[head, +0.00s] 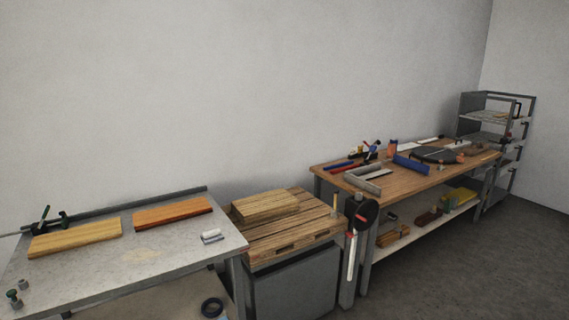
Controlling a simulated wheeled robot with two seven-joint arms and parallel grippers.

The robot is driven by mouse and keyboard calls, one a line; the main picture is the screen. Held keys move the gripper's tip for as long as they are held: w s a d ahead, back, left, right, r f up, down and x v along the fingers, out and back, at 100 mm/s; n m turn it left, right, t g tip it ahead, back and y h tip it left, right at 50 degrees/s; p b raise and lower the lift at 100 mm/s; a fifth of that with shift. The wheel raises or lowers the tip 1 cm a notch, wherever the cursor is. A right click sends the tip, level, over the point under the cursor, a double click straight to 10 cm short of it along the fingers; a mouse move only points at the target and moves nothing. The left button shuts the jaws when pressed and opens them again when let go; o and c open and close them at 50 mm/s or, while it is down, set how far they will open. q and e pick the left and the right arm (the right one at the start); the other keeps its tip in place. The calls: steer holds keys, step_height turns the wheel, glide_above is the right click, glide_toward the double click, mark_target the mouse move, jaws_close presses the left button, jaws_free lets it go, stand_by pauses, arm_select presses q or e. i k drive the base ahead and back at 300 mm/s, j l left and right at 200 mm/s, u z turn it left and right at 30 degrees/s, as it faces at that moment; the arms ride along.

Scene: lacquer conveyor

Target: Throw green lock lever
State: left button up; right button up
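Neither of my grippers shows in the head view.
A yellowish board (76,238) and a reddish board (173,213) lie on the grey table. A pallet (275,240) bears stacked planks (265,206). A black disc with a red-and-white arm (361,211) stands before the tool-covered wooden workbench (420,183). Floor (450,270) is clear at right.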

mark_target(37, 230)
steer(key=u, duration=1.6)
steer(key=l+z, duration=0.1)
steer(key=l, duration=0.4)
steer(key=i+l+z, duration=0.1)
steer(key=l, duration=0.35)
steer(key=i, duration=0.05)
